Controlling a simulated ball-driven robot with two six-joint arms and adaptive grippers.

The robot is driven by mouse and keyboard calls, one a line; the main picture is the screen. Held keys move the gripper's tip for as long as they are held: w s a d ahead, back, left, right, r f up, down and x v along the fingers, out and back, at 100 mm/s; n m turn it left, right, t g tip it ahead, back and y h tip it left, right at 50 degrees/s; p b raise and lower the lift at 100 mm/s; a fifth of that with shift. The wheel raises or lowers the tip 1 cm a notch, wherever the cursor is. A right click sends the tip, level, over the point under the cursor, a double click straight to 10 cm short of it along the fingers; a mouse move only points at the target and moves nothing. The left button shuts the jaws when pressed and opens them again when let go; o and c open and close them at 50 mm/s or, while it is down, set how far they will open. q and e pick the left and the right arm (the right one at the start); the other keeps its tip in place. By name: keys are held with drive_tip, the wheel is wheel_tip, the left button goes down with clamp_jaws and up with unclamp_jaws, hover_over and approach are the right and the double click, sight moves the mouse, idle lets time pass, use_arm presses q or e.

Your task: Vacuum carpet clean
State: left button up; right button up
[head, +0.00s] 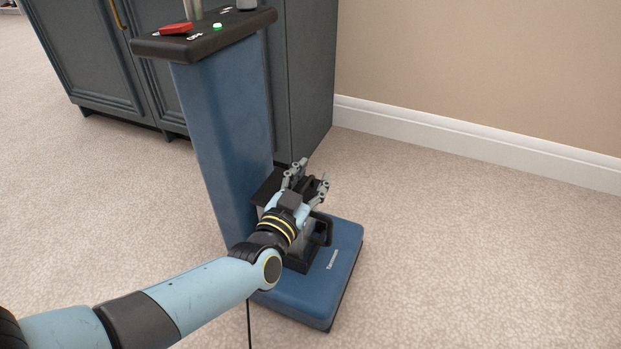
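A blue upright vacuum (215,120) with a black top panel stands on the beige carpet (440,250). The panel carries a red piece and a green button. Its blue base (335,272) has a black handle-like loop (325,230) and a dark part above it. My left gripper (313,171) is in front of the vacuum's lower body, above the base. Its fingers are spread apart with nothing visible between them. The gripper and wrist hide part of the vacuum's lower middle; I cannot tell whether they touch it. My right gripper is not in view.
A dark blue-grey cabinet (305,75) stands close behind the vacuum. A beige wall with a white baseboard (480,140) runs along the back right. A thin dark cord (249,325) hangs below my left arm. Carpet to the right and left is clear.

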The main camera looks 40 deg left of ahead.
use_arm(q)
clamp_jaws()
idle(0.6)
